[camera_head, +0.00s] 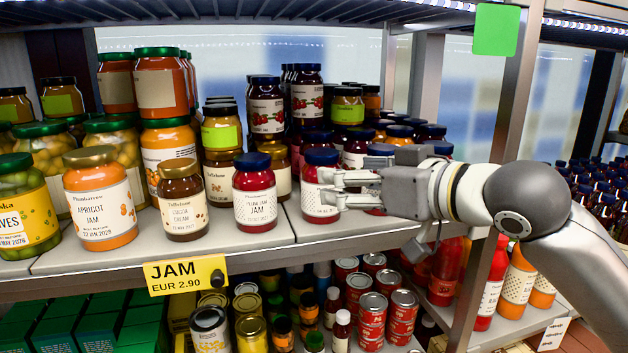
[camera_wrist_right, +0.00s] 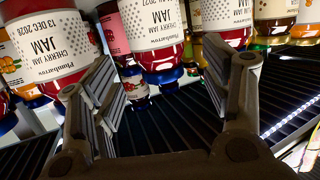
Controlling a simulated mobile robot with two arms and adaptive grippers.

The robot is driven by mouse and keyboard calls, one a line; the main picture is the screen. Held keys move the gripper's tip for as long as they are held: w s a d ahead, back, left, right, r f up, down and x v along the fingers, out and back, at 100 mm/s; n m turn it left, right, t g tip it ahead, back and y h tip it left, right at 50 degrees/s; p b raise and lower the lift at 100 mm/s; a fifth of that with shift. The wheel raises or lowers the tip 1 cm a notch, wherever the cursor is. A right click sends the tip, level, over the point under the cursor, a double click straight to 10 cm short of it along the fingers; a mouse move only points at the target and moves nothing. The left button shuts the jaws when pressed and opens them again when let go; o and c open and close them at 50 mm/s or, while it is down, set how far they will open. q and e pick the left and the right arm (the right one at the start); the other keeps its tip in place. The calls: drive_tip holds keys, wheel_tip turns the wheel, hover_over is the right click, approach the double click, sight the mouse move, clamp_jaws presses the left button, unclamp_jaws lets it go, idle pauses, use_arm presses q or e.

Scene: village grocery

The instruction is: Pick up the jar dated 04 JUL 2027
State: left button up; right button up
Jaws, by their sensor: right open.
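No date reading 04 JUL 2027 can be made out. In the head view, a blue-lidded jam jar (camera_head: 314,205) stands upright at the shelf front, partly hidden by my right gripper (camera_head: 335,188). Another blue-lidded red jam jar (camera_head: 255,205) stands to its left; its date is too small to read. In the right wrist view, which shows jars upside down, my right gripper (camera_wrist_right: 160,75) is open, with a cherry jam jar (camera_wrist_right: 152,35) in line with the gap between its fingers. Whether they touch it is unclear. Similar jam jars flank it at left (camera_wrist_right: 50,45) and right (camera_wrist_right: 238,62).
An apricot jam jar (camera_head: 100,205) dated 22 JAN 2028 and a cocoa cream jar (camera_head: 182,205) stand on the left of the shelf. More jars crowd behind. A JAM price tag (camera_head: 185,275) hangs on the front edge. A metal upright (camera_head: 512,100) stands right of my gripper.

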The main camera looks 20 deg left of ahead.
sight(322, 185)
drive_tip(key=x, duration=0.2)
drive_tip(key=shift+w+a+f+p, duration=0.1)
drive_tip(key=shift+w+a+p, duration=0.1)
drive_tip(key=shift+a+p, duration=0.15)
drive_tip(key=p+x, duration=0.2)
drive_tip(key=x, duration=0.2)
drive_tip(key=shift+w+f, duration=0.1)
drive_tip(key=shift+w, duration=0.15)
drive_tip(key=shift+w+a+f, duration=0.3)
drive_tip(key=shift+w+a, duration=0.05)
drive_tip(key=shift+a, duration=0.15)
drive_tip(key=shift+d, duration=0.1)
drive_tip(key=c, duration=0.9)
drive_tip(key=shift+r, duration=0.15)
drive_tip(key=c, duration=0.3)
use_arm(q)
drive_tip(key=d+r, duration=0.1)
drive_tip(key=s+d+r, duration=0.1)
drive_tip(key=r, duration=0.1)
drive_tip(key=shift+r, duration=0.2)
use_arm(e)
drive_tip(key=shift+c, duration=0.2)
